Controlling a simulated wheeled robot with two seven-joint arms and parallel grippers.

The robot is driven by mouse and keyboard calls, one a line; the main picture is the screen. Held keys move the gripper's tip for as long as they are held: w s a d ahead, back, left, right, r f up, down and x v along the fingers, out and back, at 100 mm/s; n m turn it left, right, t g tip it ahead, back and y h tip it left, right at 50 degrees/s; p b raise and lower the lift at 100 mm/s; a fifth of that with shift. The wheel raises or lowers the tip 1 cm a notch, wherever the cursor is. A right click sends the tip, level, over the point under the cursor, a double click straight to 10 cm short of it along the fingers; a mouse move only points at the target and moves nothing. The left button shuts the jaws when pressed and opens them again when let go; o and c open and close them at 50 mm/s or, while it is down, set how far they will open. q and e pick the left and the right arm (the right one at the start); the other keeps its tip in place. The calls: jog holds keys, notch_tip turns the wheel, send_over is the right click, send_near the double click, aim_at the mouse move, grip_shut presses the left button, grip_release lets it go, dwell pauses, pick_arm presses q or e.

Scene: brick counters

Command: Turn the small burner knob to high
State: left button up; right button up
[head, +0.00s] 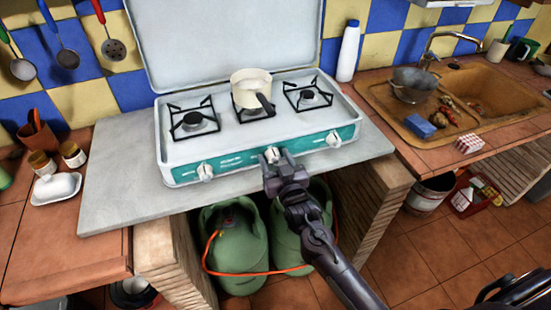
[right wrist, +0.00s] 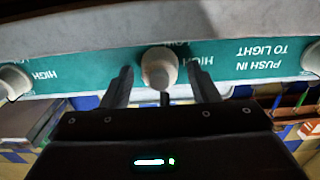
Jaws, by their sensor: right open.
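A white camping stove with a green front panel (head: 235,160) carries three white knobs. The middle knob (head: 272,154) is in front of the middle burner; it also shows in the right wrist view (right wrist: 159,66). The left knob (head: 205,172) and right knob (head: 334,139) stand clear of me. My right gripper (head: 276,160) is at the middle knob. In the right wrist view the fingers (right wrist: 160,78) are open, one on each side of this knob, with gaps visible. Which burner is the small one I cannot tell. My left gripper is not in view.
A cream saucepan (head: 250,87) stands on the middle burner, its dark handle pointing forward. The raised lid (head: 220,40) stands behind the burners. Green gas bottles (head: 238,245) with an orange hose sit below the counter. A white bottle (head: 348,50) stands right of the stove.

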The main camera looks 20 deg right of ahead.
jog(key=c, duration=1)
jog(key=shift+n, duration=0.3)
jog(key=n+p, duration=0.1)
jog(key=n, duration=0.1)
jog(key=shift+n, duration=0.3)
jog(key=n+p, duration=0.1)
jog(key=n, duration=0.4)
jog(key=shift+a+p, duration=0.1)
jog(key=shift+p, duration=0.3)
jog(key=n+p, duration=0.1)
jog(key=n, duration=0.4)
jog(key=shift+f, duration=0.1)
jog(key=shift+f+n+p, duration=0.1)
jog(key=shift+n+p, duration=0.65)
jog(key=shift+n, duration=1.45)
